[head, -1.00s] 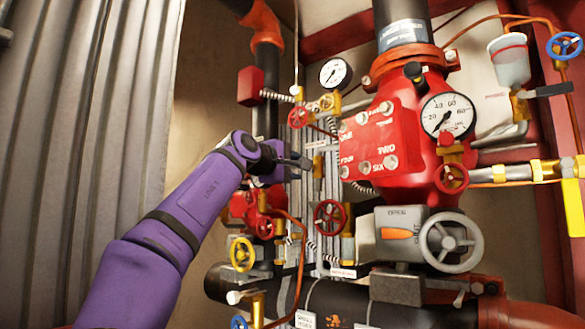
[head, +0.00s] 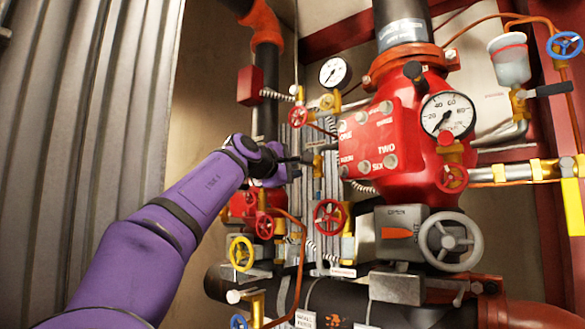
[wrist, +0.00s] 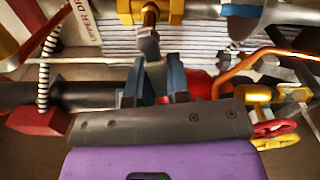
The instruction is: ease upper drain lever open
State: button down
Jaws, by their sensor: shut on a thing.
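The upper drain lever is a dark grey bar (wrist: 149,46) on a brass valve (wrist: 150,10) in the wrist view. The label beside it reads "UPPER DR" (wrist: 84,22), the rest cut off. My gripper (wrist: 156,88) has its two blue-grey fingers closed on the lever's near end. In the head view my gripper (head: 283,164) is at the left of the brass valve (head: 318,162), with the dark lever (head: 300,159) between them. My fingers and wrist hide part of the lever's end there.
The red valve body (head: 385,135) and pressure gauge (head: 447,115) stand right of my gripper. A red handwheel (head: 329,217) and a copper pipe (head: 300,265) are below it. A red box (wrist: 38,119) is left of my gripper in the wrist view. Corrugated metal (head: 85,130) lines the left.

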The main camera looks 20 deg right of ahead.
jog(key=shift+s+d+f+n, duration=0.1)
jog(key=shift+f+n, duration=0.35)
jog(key=shift+n, duration=0.65)
jog(key=c, duration=1.1)
grip_release()
jog(key=v, duration=1.1)
